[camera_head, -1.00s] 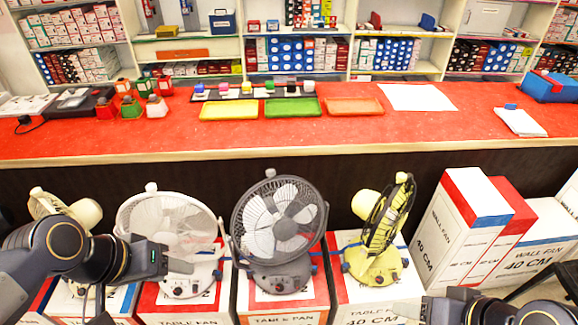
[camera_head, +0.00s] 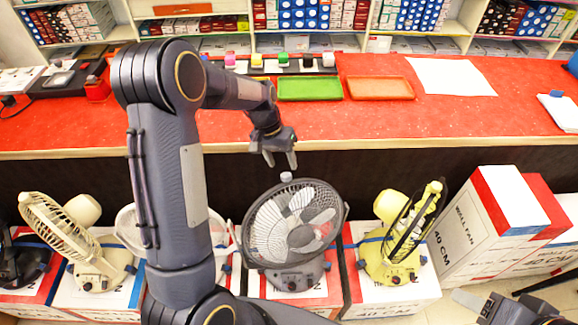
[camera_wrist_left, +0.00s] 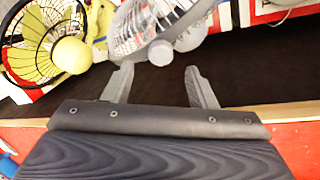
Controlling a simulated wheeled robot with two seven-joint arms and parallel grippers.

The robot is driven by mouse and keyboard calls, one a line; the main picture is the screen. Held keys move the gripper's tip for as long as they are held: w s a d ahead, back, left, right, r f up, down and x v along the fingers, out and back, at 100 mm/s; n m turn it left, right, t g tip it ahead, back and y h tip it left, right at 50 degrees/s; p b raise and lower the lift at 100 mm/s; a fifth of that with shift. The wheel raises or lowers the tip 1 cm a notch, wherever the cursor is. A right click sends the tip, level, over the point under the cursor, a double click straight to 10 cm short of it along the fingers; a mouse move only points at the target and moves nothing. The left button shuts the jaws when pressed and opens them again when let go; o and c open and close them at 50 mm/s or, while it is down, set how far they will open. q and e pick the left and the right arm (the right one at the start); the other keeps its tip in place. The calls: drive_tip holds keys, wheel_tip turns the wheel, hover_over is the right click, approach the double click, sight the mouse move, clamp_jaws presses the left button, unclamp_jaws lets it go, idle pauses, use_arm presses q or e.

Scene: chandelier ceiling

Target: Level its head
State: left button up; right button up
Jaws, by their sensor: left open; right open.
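Several table fans stand on boxes before the counter. The dark grey fan (camera_head: 293,228) is in the middle of the head view; its round caged head seems to lean back, facing up. A pale knob (camera_head: 286,177) tops its cage. My left gripper (camera_head: 281,163) is open and empty, just above this knob, fingers pointing down. In the left wrist view the knob (camera_wrist_left: 160,53) lies just beyond and between the open fingertips (camera_wrist_left: 160,70); contact cannot be told. My right gripper (camera_head: 470,301) is open and empty at the lower right, partly cut off.
A yellow fan (camera_head: 393,262) stands to the right and a cream fan (camera_head: 72,228) to the left. A white fan (camera_head: 128,226) is mostly behind my left arm. The red counter (camera_head: 400,122) holds trays. Wall-fan boxes (camera_head: 486,222) stand at the right.

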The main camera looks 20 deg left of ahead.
sight(286, 174)
use_arm(q)
drive_tip(key=x, duration=0.4)
drive_tip(key=shift+f, duration=0.4)
drive_tip(key=shift+c, duration=0.3)
clamp_jaws()
